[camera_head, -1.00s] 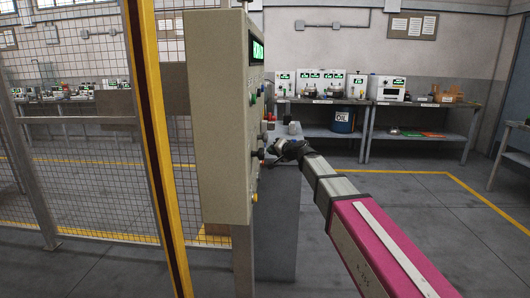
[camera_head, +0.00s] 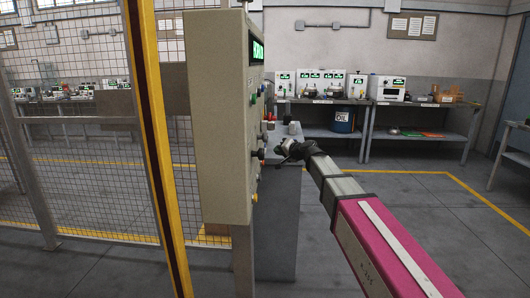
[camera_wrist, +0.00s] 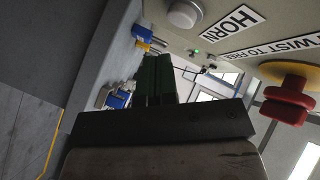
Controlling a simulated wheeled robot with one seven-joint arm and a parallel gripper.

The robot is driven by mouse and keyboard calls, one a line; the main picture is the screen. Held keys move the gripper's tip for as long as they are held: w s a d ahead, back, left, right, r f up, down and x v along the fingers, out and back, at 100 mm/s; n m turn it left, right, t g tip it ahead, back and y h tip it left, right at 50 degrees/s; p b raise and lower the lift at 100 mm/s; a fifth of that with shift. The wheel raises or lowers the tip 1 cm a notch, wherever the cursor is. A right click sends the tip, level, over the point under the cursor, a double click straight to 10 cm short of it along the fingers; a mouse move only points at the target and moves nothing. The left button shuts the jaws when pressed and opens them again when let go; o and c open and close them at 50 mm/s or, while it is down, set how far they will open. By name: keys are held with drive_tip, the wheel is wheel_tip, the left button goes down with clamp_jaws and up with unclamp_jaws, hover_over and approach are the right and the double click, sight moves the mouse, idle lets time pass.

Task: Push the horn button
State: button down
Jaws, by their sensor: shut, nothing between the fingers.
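The horn button (camera_wrist: 184,14) is a pale round button on the panel, at the top of the wrist view, beside a white label (camera_wrist: 228,33) reading HORN. My gripper (camera_wrist: 157,62) is shut and empty in the wrist view, with its dark green fingers below the button in the picture and apart from it. In the head view my gripper (camera_head: 278,151) is just right of the control panel (camera_head: 219,120), whose button face is seen nearly edge-on. I cannot pick out the horn button in the head view.
A red knob on a yellow base (camera_wrist: 287,100) juts from the panel at the right of the wrist view. A mesh fence with a yellow post (camera_head: 151,120) stands left of the panel. A bench (camera_head: 420,105) with devices is behind, with open floor in front.

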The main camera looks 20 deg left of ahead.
drive_tip(key=shift+w+d, duration=0.2)
drive_tip(key=shift+d, duration=0.6)
drive_tip(key=shift+w+d, duration=0.15)
drive_tip(key=shift+d, duration=0.7)
drive_tip(key=shift+w+d, duration=0.2)
drive_tip(key=shift+d, duration=0.6)
